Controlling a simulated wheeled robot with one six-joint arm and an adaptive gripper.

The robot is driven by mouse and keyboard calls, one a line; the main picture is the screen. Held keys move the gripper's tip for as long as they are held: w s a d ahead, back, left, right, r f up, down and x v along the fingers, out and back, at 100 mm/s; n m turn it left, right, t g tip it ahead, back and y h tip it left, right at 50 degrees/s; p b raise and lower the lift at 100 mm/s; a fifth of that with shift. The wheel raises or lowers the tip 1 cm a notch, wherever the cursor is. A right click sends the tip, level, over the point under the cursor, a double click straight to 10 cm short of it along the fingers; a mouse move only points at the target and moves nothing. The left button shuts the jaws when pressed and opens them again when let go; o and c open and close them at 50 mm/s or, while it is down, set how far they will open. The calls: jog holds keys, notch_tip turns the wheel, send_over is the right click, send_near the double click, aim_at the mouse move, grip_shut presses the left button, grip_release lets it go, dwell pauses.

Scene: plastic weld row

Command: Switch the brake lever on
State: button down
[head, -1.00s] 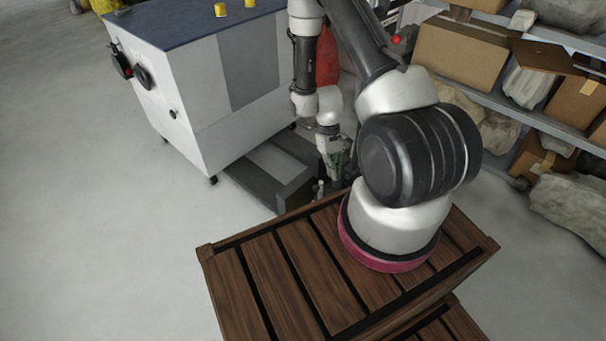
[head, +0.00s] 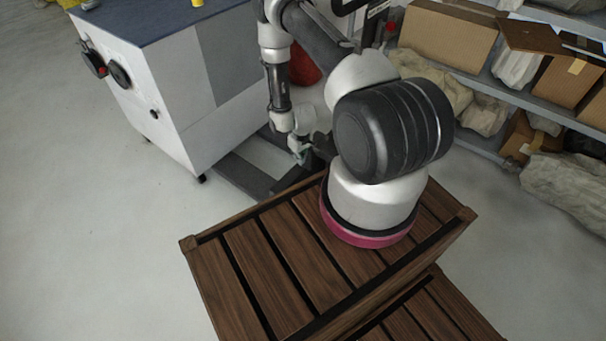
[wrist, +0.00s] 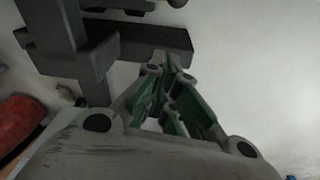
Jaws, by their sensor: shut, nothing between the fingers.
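I cannot pick out the brake lever with certainty in either view. My gripper (head: 302,157) is low, beside the dark base frame (head: 240,176) of the white cabinet; my own arm partly hides this spot. In the wrist view my gripper (wrist: 170,72) is shut and empty, its green-sided fingers drawn together at the tips. The tips overlap the end of a dark grey beam (wrist: 150,42) in the picture; I cannot tell if they touch it. A small grey knob-like part (wrist: 66,92) shows left of the gripper, beside a dark upright bar.
The white cabinet (head: 165,100) with a blue top stands at the left. A red cylinder (head: 304,68) is behind my arm and shows at the wrist view's left edge (wrist: 18,124). Shelves with cardboard boxes (head: 447,38) fill the right. Floor (head: 90,240) at left is clear.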

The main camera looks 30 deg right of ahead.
notch_tip(320, 180, down, 9)
jog(key=s, duration=0.2)
jog(key=shift+s+d, duration=0.25)
jog(key=shift+d, duration=0.15)
jog(key=shift+s, duration=0.1)
dwell(0.4)
